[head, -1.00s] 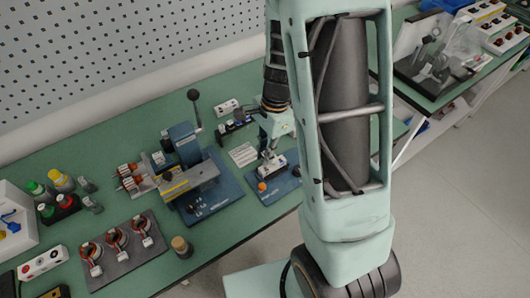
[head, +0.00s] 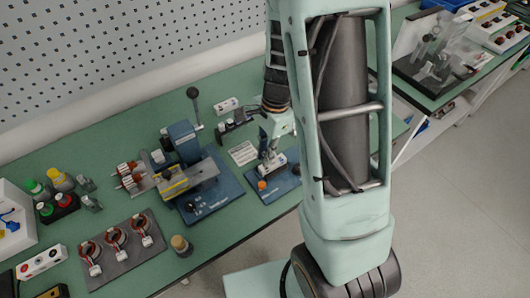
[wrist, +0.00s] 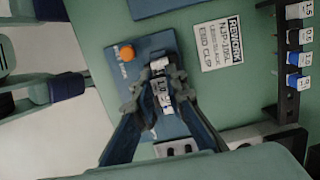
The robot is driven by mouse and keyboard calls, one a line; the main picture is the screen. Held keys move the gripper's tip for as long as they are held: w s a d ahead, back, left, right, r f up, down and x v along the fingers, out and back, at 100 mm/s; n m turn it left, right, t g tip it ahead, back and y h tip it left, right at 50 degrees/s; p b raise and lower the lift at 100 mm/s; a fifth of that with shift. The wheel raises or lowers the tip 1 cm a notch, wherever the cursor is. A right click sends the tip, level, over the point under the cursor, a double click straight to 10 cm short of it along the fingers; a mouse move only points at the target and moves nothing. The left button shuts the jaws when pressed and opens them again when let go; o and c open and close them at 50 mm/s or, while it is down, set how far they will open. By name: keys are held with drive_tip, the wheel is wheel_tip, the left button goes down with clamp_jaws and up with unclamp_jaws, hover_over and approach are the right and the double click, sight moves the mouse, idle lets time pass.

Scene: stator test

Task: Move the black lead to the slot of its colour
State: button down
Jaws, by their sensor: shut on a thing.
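My gripper (wrist: 160,88) is low over a small blue fixture (wrist: 140,62) with an orange button (wrist: 126,53). Its fingers are shut on a small white piece with dark marks (wrist: 161,92). I cannot tell whether this piece belongs to the black lead, and no black wire shows clearly. In the head view my gripper (head: 268,152) stands over the same blue fixture (head: 284,185), partly beside my arm. A rack of several labelled blocks, white, dark and blue (wrist: 292,58), is at the right of the wrist view.
A printed card (wrist: 218,43) lies beside the fixture. A white block with dark holes (wrist: 178,148) is at the bottom of the wrist view. Left of the fixture stands a blue press with a lever (head: 186,150). A grey mat with several copper-wound rings (head: 122,262) lies nearer the front.

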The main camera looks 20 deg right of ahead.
drive_tip(key=shift+f, duration=0.15)
drive_tip(key=shift+f+b, duration=0.45)
drive_tip(key=shift+f, duration=0.1)
drive_tip(key=shift+f, duration=0.15)
idle(0.3)
drive_tip(key=shift+f+b, duration=0.45)
drive_tip(key=c, duration=1.9)
unclamp_jaws()
drive_tip(key=shift+r, duration=0.1)
drive_tip(key=r, duration=0.4)
drive_tip(key=d+r, duration=0.1)
drive_tip(key=r, duration=0.6)
drive_tip(key=shift+w+d+r, duration=0.25)
drive_tip(key=shift+d+r, duration=0.1)
drive_tip(key=shift+r, duration=0.05)
